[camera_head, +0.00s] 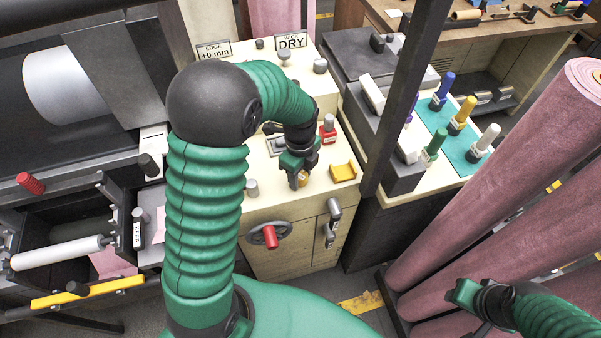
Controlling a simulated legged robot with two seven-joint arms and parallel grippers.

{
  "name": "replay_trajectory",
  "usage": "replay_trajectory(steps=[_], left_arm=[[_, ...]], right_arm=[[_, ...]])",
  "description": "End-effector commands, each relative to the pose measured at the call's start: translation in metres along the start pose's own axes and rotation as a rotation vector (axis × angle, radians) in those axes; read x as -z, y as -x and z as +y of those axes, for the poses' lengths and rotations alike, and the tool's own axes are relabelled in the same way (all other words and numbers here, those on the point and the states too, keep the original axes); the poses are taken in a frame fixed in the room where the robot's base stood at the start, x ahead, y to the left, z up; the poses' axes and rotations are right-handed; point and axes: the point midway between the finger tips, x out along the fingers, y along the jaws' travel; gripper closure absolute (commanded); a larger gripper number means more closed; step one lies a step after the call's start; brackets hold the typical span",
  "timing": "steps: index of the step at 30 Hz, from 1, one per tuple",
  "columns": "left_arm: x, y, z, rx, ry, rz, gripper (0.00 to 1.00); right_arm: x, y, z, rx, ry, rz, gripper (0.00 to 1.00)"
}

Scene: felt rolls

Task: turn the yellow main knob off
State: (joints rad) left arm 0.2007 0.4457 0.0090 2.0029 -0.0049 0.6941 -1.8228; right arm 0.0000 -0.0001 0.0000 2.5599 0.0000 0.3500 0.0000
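My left arm arches over the cream control panel (262,205), and its gripper (298,177) points down at the panel's front part. The knob's turn position is not readable. A yellow bracket-like piece (343,172) sits just right of the gripper. My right gripper (462,294) is at the lower right, away from the panel, and its finger opening is unclear.
A red knob (328,129) stands behind the gripper, and a grey knob (252,188) to its left. A handwheel with a red handle (270,236) is on the panel front. A dark post (402,105) rises right of the panel. Pink felt rolls (500,170) lean at the right.

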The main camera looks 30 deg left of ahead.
Motion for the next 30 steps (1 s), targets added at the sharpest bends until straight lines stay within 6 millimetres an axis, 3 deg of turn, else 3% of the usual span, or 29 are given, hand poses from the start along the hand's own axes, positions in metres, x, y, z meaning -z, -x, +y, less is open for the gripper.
replay_trajectory(steps=[1,5,11,21,30], left_arm=[[-0.001,0.0,-0.001,0.002,0.0,-0.001,0.84],[-0.001,0.0,-0.001,0.002,0.0,-0.002,1.0],[-0.001,0.002,-0.001,0.003,0.023,-0.002,1.0],[-0.001,0.004,-0.001,0.002,0.714,-0.002,1.0],[-0.001,0.0,-0.002,0.006,0.789,0.0,1.0]], right_arm=[[0.0,0.0,0.0,0.0,0.0,0.0,0.64],[0.0,0.0,0.0,0.0,0.0,0.0,0.64],[0.001,0.002,0.0,0.0,0.0,0.0,0.64],[0.009,0.037,0.0,0.0,0.0,0.0,0.64],[0.008,0.036,0.0,0.0,0.0,0.0,0.64]])
